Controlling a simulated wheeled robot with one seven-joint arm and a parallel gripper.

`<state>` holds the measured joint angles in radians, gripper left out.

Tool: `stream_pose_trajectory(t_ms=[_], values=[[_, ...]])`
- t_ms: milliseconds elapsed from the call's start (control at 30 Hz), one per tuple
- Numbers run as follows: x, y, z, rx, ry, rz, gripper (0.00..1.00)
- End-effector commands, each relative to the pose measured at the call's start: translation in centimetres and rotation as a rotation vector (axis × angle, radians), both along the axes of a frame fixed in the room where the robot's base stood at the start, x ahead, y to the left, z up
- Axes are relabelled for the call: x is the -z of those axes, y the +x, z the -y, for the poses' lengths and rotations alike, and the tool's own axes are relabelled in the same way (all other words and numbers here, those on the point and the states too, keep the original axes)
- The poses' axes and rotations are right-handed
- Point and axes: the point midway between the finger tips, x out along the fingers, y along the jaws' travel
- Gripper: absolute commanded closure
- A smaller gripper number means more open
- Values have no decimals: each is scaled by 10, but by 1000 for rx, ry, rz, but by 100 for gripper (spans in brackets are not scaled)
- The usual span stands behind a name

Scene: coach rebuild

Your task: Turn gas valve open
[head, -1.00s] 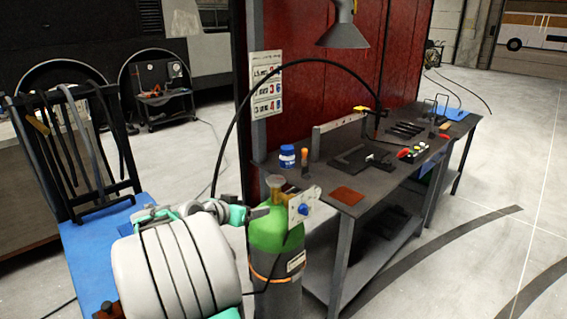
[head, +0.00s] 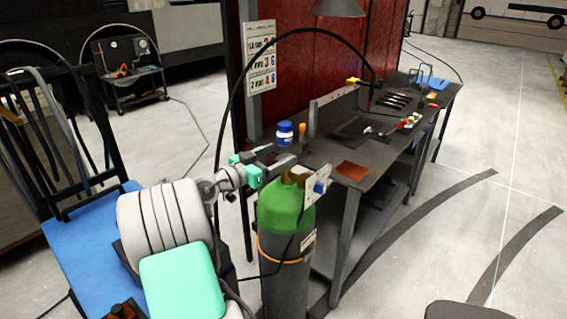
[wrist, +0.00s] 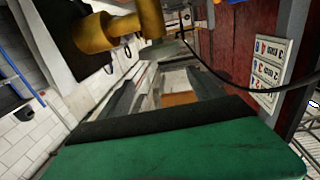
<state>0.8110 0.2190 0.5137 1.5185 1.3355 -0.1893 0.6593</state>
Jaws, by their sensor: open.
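The gas cylinder (head: 285,215), with a green shoulder and grey body, stands upright left of the workbench. Its brass valve top (head: 288,177) is partly hidden behind my gripper. A pale plate (head: 313,197) with a blue knob (head: 320,187) is on the valve's right side. My gripper (head: 284,153) is open and empty, its dark fingers just above and beside the valve top. In the wrist view a brass fitting (wrist: 108,32) shows large at upper left, outside the space between the fingers. I cannot tell whether it touches a finger.
The workbench (head: 352,203) behind the cylinder holds a blue jar (head: 285,133), an orange pad (head: 351,169) and tools. A black hose (head: 232,95) arches over the cylinder toward the bench. A sign (head: 260,57) hangs by the red panel. Floor at right is mostly open.

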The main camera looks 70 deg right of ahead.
Motion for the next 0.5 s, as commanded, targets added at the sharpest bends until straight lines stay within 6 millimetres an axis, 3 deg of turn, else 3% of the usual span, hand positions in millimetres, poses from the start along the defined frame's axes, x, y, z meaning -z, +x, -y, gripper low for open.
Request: stream_pose_trajectory(t_ms=[33, 200, 367, 500], values=[[15, -1, 0, 3, 1, 0, 25], [30, -6, 2, 10, 1, 1, 25], [29, -13, 10, 16, 2, 1, 25], [28, -29, 32, 22, 2, 1, 25]])
